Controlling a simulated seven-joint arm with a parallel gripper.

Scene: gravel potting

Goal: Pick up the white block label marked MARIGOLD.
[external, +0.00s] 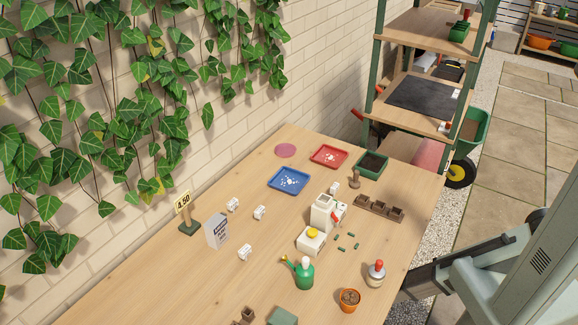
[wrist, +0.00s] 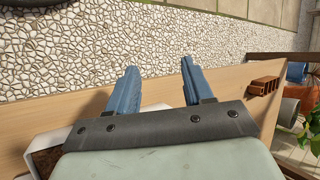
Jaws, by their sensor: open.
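Several small white blocks with dark marks lie on the wooden table in the external view: one white block (external: 233,204) at left, a second white block (external: 260,212) beside it, a third white block (external: 245,251) nearer the front and another white block (external: 335,187) farther back. The marks are too small to read, so I cannot tell which is MARIGOLD. My gripper (wrist: 158,74) is open and empty in the wrist view, its two blue fingers apart near the table edge and gravel. No white block shows between them. In the external view I cannot make out the fingers.
A shelf (external: 410,60) stands behind. Bare wood surrounds the left blocks.

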